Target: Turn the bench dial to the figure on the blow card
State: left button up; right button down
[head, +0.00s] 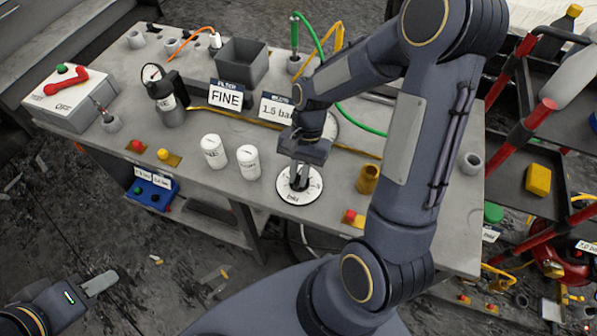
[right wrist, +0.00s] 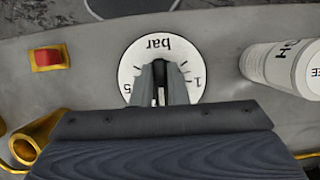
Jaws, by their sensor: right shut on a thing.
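The bench dial (head: 312,193) is a white round face marked "bar" near the bench's front edge. In the right wrist view the dial (right wrist: 150,50) shows upside down, with a "5" at left and a "1" at right. My right gripper (head: 298,184) points down at its middle and is shut on the knob, which the fingers mostly hide; they also show in the right wrist view (right wrist: 160,92). The blow card (head: 275,108) reads "1.5 bar", its edge partly behind my right arm. My left gripper (head: 100,283) is off the bench, lower left; its jaw gap is unclear.
Two white canisters (head: 214,152) stand left of the dial. A brass cup (head: 368,179) and a red button (head: 350,216) are to its right. A "FINE" filter card (head: 226,95), grey bin (head: 242,62) and gauge (head: 153,75) stand further back. A cart (head: 540,150) is at right.

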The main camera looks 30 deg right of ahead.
jog(key=n+h, duration=0.1)
jog(key=n, duration=0.2)
jog(key=n+g+h, duration=0.1)
jog(key=n, duration=0.2)
jog(key=shift+d+n, duration=0.1)
jog(key=shift+n, duration=0.2)
jog(key=n+h, duration=0.1)
jog(key=n, duration=0.1)
jog(key=n+h+b, duration=0.1)
jog(key=n, duration=0.2)
jog(key=shift+d+g, duration=0.1)
jog(key=shift+g, duration=0.2)
jog(key=shift+n, duration=0.4)
jog(key=c, duration=1.4)
grip_release()
jog(key=shift+c, duration=0.2)
jog(key=v, duration=0.8)
jog(key=shift+b, duration=0.3)
